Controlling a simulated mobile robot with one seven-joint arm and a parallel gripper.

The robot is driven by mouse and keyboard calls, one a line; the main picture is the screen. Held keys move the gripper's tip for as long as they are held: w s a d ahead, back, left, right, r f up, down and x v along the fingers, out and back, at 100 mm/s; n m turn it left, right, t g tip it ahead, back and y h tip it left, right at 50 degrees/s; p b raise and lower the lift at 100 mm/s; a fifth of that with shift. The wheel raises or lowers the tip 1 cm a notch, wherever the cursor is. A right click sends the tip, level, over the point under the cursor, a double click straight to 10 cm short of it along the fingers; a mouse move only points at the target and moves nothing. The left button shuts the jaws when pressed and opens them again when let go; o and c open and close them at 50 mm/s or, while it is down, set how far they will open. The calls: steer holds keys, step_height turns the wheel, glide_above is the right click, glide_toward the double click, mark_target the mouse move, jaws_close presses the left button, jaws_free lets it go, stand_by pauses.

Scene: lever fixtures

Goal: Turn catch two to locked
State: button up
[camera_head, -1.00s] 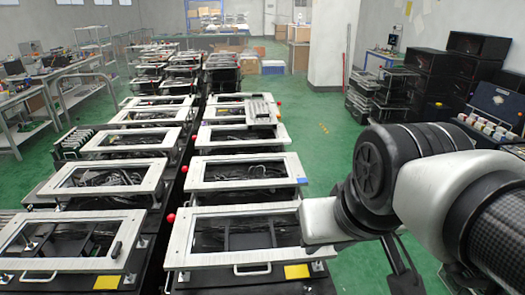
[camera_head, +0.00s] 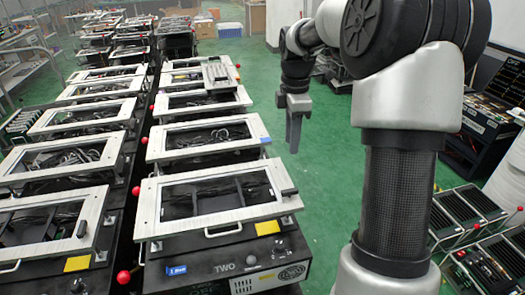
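The nearest fixture in the middle row carries the word TWO on its black front panel (camera_head: 224,267). A red ball knob (camera_head: 124,277) sticks out at the left of this fixture. A small light knob (camera_head: 251,260) sits beside the word TWO. Which of these parts is catch two, and how it is set, I cannot tell. My gripper (camera_head: 294,140) hangs fingers down over the green floor, beyond and to the right of the fixture, touching nothing. Its fingers overlap from this side, so their gap does not show.
The fixture's pale frame (camera_head: 150,212) has a black grip (camera_head: 287,192) on its right side. A yellow label (camera_head: 267,228) and a front handle (camera_head: 223,230) sit below it. More fixtures stand behind and left. Black racks (camera_head: 465,212) with red-knobbed rods stand at right. Green floor (camera_head: 335,190) lies between.

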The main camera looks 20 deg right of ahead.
mark_target(290, 190)
steer(key=shift+n, duration=0.6)
steer(key=f, duration=1.3)
steer(key=w+d+f, duration=0.1)
steer(key=f, duration=0.5)
steer(key=shift+f, duration=0.25)
jaws_close()
